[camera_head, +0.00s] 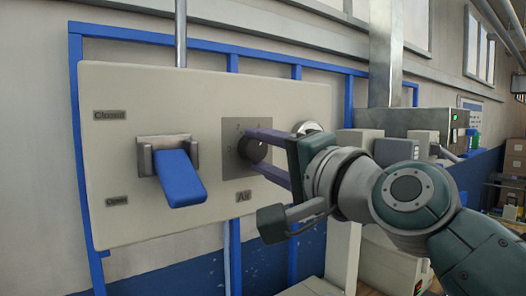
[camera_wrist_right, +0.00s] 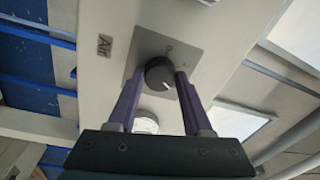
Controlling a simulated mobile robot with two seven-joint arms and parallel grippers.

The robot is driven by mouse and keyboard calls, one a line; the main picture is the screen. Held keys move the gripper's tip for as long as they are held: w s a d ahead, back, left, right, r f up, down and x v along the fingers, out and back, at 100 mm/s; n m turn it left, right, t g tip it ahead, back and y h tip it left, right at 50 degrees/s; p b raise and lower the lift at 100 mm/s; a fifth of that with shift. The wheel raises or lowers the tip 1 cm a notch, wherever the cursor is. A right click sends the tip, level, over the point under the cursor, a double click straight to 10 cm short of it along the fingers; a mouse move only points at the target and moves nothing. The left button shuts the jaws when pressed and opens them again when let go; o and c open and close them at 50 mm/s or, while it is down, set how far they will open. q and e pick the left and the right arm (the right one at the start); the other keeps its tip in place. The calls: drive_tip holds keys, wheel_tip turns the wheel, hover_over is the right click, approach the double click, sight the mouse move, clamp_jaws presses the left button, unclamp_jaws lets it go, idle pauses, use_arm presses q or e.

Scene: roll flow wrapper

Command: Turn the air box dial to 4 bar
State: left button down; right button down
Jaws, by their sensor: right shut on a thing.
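The air box (camera_head: 110,190) is a cream panel on a blue frame, labelled "Air". Its round black dial (camera_head: 253,149) sits on a grey square plate with number marks. My right gripper (camera_head: 262,155) reaches in from the right, with its purple fingers on both sides of the dial and shut on it. In the right wrist view the dial (camera_wrist_right: 160,74) sits between the fingertips, and a white pointer line on it points toward the lower right. The numbers are too small to read surely. My left gripper is not in view.
A blue lever (camera_head: 181,178) in a grey bracket sits left of the dial, between "Closed" and "Open" labels. A round white-faced gauge (camera_head: 309,128) is behind my right gripper. A grey machine (camera_head: 420,122) with a green light stands at the right.

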drive_tip(key=shift+c, duration=1.6)
unclamp_jaws()
drive_tip(key=shift+s, duration=0.1)
drive_tip(key=r+b+v, duration=0.1)
drive_tip(key=b+v, duration=0.2)
drive_tip(key=v, duration=0.6)
drive_tip(key=shift+s+d+f, duration=0.25)
drive_tip(key=shift+s+f, duration=0.05)
drive_tip(key=shift+f, duration=0.2)
